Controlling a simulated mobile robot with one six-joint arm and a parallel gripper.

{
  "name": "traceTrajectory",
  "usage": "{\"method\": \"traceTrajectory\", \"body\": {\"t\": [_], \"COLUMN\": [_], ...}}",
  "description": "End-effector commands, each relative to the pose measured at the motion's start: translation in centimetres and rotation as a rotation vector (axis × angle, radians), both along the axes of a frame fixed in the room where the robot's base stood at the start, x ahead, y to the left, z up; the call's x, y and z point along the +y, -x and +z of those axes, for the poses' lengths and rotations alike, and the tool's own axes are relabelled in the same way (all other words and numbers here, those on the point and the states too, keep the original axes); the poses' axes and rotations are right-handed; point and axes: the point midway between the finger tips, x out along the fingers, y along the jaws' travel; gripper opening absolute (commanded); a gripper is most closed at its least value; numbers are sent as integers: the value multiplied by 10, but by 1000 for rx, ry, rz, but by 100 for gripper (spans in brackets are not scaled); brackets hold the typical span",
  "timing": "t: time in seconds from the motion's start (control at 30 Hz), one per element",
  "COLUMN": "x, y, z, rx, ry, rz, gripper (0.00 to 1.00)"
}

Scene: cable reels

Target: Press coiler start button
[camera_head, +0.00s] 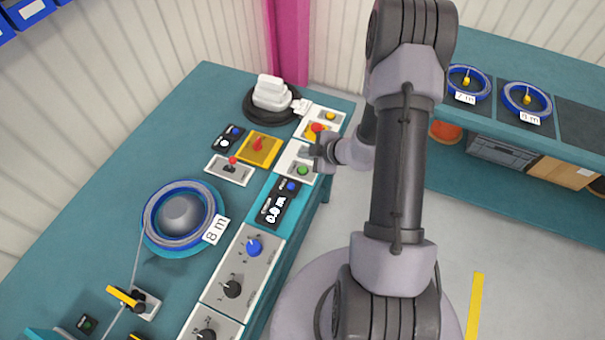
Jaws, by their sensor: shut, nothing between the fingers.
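A green button (303,170) sits on a white panel at the right edge of the teal bench; I cannot read its label. My gripper (308,153) is shut and empty, just beyond the green button and over the same panel. I cannot tell whether its tips touch the panel. The coiler (180,214) holds a blue-rimmed reel, with a white tag reading 8 m beside it.
A red button (317,127) on a yellow base lies just beyond my gripper. A yellow plate (259,148) with a red knob is to the left. A grey panel (242,268) with knobs lies nearer. A shelf (480,130) at right carries tagged reels.

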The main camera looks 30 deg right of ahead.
Motion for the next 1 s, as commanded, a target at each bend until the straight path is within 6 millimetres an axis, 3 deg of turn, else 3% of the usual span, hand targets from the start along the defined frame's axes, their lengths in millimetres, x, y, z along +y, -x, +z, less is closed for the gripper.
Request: {"method": "traceTrajectory", "body": {"t": [0.03,0.1,0.33,1.0], "x": [0,0,0,0], "y": [0,0,0,0], "z": [-14,-23,-46,-47], "rx": [0,0,-1,-1], "ry": [0,0,0,0], "rz": [0,0,-1,-1], "gripper": [0,0,0,0]}}
